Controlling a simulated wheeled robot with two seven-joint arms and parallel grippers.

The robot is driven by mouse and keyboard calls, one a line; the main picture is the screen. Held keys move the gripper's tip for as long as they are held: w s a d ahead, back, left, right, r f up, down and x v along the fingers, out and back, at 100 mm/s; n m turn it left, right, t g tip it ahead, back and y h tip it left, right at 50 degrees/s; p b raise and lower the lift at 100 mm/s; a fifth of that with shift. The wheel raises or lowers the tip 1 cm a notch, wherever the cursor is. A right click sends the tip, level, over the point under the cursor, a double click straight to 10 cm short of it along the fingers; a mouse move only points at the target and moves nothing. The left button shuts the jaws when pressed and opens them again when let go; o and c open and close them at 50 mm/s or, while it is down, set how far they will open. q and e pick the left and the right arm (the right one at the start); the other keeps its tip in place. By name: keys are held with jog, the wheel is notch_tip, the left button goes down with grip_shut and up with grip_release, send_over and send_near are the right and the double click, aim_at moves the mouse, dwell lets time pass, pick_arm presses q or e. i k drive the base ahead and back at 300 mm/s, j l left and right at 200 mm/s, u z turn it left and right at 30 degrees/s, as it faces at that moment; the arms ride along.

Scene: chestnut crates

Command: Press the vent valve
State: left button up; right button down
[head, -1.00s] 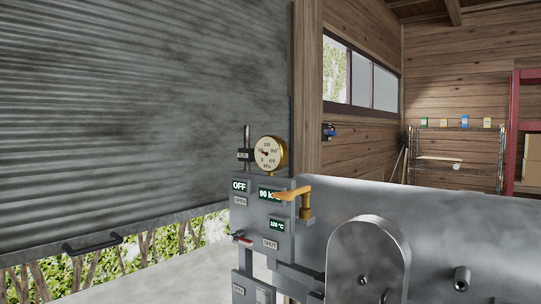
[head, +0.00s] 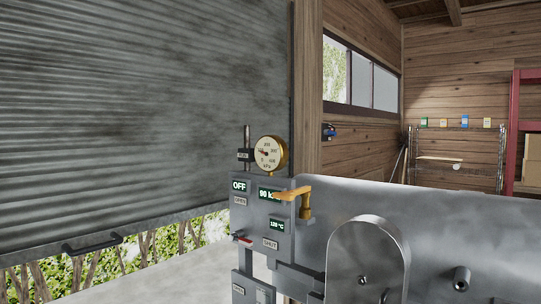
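A grey machine panel (head: 265,262) stands at the centre bottom of the head view. It carries a round pressure gauge (head: 270,154), an "OFF" display (head: 240,186), a display reading about 90 k, partly covered, and a small temperature display (head: 277,225). A yellow-orange lever valve (head: 304,201) juts from the top of the machine, its handle crossing in front of the 90 k display. A small red-tipped lever (head: 243,239) is at the panel's left edge. I cannot tell which part is the vent valve. Neither of my grippers is in view.
A large grey metal tank (head: 430,225) with a rounded cover (head: 367,262) fills the lower right. A partly raised corrugated shutter (head: 140,110) with a dark handle (head: 92,243) is on the left. A wire shelf (head: 455,160) and a red rack (head: 512,130) stand at the back right.

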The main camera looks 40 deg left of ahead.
aim_at(246, 242)
jog(key=u, duration=1.4)
